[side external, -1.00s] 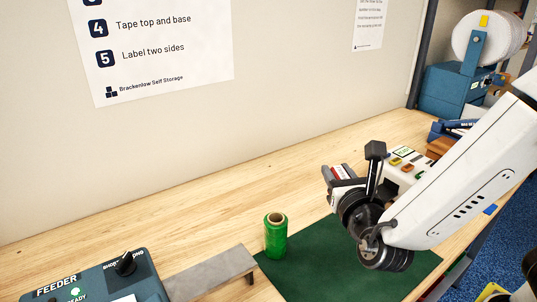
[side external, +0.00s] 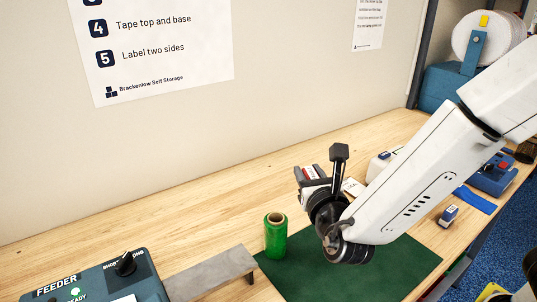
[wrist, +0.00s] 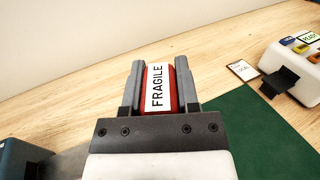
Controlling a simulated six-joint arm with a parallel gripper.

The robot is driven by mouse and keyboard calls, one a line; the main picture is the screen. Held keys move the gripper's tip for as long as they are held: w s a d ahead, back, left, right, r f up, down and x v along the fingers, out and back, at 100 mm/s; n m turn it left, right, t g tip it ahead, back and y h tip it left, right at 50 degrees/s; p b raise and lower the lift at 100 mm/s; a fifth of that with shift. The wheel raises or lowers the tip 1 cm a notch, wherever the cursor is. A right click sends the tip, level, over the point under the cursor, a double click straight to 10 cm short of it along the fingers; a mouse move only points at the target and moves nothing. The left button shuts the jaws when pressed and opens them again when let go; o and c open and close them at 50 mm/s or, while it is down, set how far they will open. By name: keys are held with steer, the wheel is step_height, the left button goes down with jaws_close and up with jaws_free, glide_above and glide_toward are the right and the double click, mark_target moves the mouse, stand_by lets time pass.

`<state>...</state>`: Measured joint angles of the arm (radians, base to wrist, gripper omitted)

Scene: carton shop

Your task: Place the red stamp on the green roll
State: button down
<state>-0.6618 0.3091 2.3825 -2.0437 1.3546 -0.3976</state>
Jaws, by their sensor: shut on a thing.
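The red stamp (wrist: 173,92) has a white FRAGILE label and sits between the two fingers of my gripper (wrist: 159,88) in the wrist view. In the side view my gripper (side external: 311,175) is shut on the red stamp (side external: 310,172), up in the air, to the right of the green roll and higher in the picture. The green roll (side external: 275,238) stands upright with its open cardboard core on top, at the left part of the green mat (side external: 390,262). Nothing rests on the roll. The roll does not show in the wrist view.
A grey ramp (side external: 212,277) and the feeder box (side external: 100,283) lie left of the roll. A white device (wrist: 296,72) and a small LOCAL card (wrist: 243,70) stand at the right. A small blue stamp (side external: 448,216) is right of my arm. The wood behind the roll is clear.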

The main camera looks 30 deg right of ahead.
steer(key=w+f, duration=0.2)
steer(key=w+a+f, duration=0.1)
steer(key=w+f, duration=0.3)
steer(key=w, duration=0.1)
steer(key=shift+w+a+f, duration=0.1)
steer(key=shift+a, duration=0.2)
steer(key=shift+w+f, duration=0.35)
steer(key=shift+f, duration=0.05)
steer(key=shift+w+a+f, duration=0.1)
steer(key=shift+w+f, duration=0.15)
steer(key=shift+f, duration=1.6)
steer(key=shift+f, duration=0.15)
steer(key=shift+c, duration=1.8)
jaws_free()
steer(key=shift+r, duration=0.2)
